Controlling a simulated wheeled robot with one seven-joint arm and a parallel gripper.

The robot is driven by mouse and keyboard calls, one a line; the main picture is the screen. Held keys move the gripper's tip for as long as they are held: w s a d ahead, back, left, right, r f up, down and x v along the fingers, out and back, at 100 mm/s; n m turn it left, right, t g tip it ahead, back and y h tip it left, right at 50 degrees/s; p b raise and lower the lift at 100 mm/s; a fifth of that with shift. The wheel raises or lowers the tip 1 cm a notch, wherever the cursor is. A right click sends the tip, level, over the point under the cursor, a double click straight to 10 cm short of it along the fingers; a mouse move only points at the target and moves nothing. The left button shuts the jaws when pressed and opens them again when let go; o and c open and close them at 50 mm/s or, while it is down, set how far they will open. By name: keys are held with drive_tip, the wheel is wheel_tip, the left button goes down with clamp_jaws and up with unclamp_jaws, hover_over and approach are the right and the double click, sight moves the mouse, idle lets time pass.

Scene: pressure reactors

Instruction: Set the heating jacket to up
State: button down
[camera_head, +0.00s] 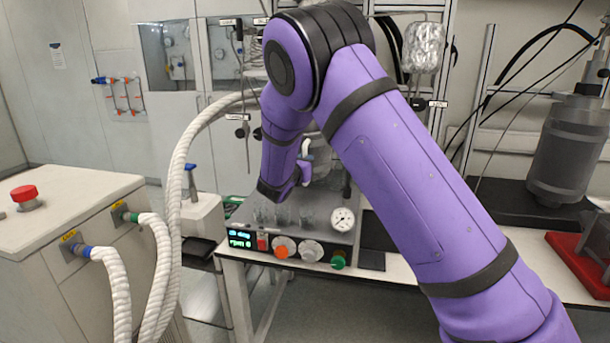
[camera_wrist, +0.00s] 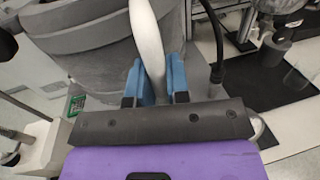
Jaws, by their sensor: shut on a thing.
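The heating jacket looks to be the large grey ribbed cylinder (camera_wrist: 80,35) in the wrist view. A curved white handle (camera_wrist: 147,38) stands in front of it. My gripper (camera_wrist: 155,80) has its blue fingers on both sides of this handle and is shut on it. In the head view, my gripper (camera_head: 304,172) is at the reactor stand, with part of the white handle (camera_head: 306,147) showing just above it. My purple arm hides much of the reactor there, so the jacket's height is hard to judge.
The stand's front panel has a green display (camera_head: 240,238), coloured knobs (camera_head: 284,247) and a pressure gauge (camera_head: 342,219). White hoses (camera_head: 172,200) run up at the left from a cabinet with a red button (camera_head: 25,196). Another grey reactor (camera_head: 568,150) stands at the right.

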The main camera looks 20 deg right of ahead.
wheel_tip(320, 180, up, 10)
drive_tip(key=shift+r, duration=0.2)
drive_tip(key=shift+w+r, duration=0.1)
drive_tip(key=c, duration=1.3)
unclamp_jaws()
drive_tip(key=shift+o, duration=1)
drive_tip(key=shift+s+a, duration=0.15)
drive_tip(key=shift+s, duration=0.1)
drive_tip(key=v, duration=1)
